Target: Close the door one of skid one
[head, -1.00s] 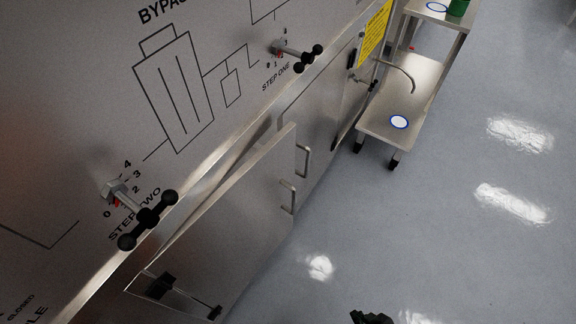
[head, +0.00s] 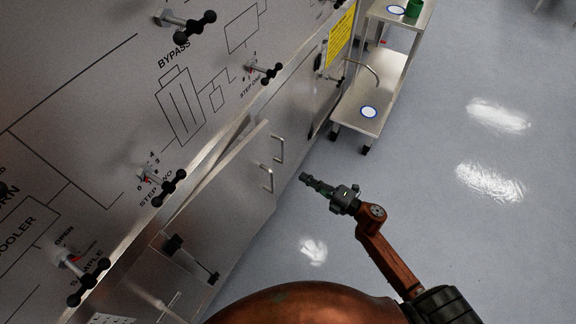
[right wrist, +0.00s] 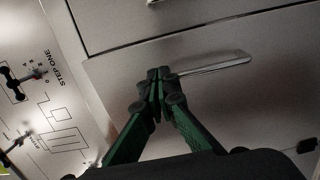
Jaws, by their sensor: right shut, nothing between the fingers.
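A steel cabinet door (head: 225,185) on the front of the skid stands ajar, its upper edge tilted out from the skid face. It has a bar handle (head: 267,178) near its right edge. A second bar handle (head: 279,148) sits just beyond, on the neighbouring door, which looks flush. No door number is readable. My right gripper (head: 304,177) is shut and empty, right of the handles and apart from them in the head view. In the right wrist view its closed fingertips (right wrist: 156,76) overlap one end of a bar handle (right wrist: 215,65); contact cannot be told. My left gripper is out of view.
Black valve handles (head: 172,187) stick out from the sloped panel above the doors. The grey floor at right is clear.

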